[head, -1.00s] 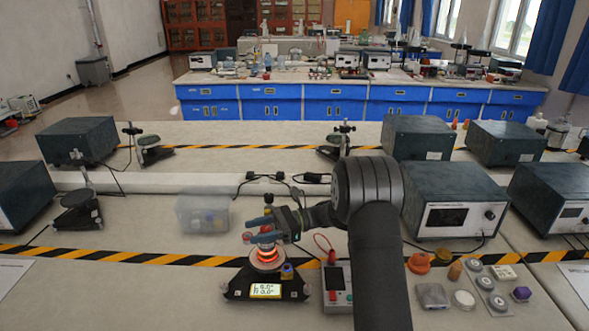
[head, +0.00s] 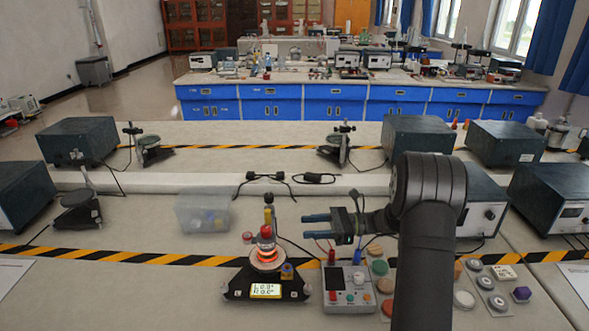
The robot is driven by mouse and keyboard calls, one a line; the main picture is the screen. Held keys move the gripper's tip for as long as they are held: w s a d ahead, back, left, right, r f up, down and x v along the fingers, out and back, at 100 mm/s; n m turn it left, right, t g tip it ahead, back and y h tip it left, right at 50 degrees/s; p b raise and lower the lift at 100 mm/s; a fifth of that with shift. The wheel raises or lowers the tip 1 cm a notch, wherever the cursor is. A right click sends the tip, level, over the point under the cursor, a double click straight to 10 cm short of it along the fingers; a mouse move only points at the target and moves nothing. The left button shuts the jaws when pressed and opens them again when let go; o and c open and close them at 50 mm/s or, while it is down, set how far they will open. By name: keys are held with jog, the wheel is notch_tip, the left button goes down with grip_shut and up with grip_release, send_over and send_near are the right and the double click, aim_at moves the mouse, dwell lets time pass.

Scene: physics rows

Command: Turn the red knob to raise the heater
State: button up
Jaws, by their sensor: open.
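The heater (head: 237,289) stands on the bench with a black base and a lit display (head: 265,290). An orange ring glows around its round plate. A red part (head: 265,233) sits above the plate by an upright rod with a yellow section. A smaller pinkish-red round knob (head: 249,238) shows just left of it; I cannot tell for certain which is the red knob. My gripper (head: 307,226) has blue fingers pointing left. It is open and empty, to the right of the red parts and apart from them.
A grey control box (head: 347,285) with coloured buttons is right of the heater. Coloured round pieces (head: 380,267) lie beside it. A clear plastic box (head: 203,213) stands left behind the heater. Bench left of the heater is mostly free.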

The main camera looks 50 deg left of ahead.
jog(key=s+a+r+n+t+h, duration=0.1)
jog(key=r+n+t+h, duration=0.3)
jog(key=r+n, duration=0.5)
jog(key=s+a+r+n+t+h, duration=0.1)
jog(key=s+r+n+t+h, duration=0.2)
jog(key=n, duration=2.3)
jog(key=shift+a+r+t+h, duration=0.55)
jog(key=shift+r+t, duration=1.25)
jog(key=shift+r, duration=1.6)
jog(key=shift+s+d, duration=0.1)
jog(key=shift+d, duration=0.05)
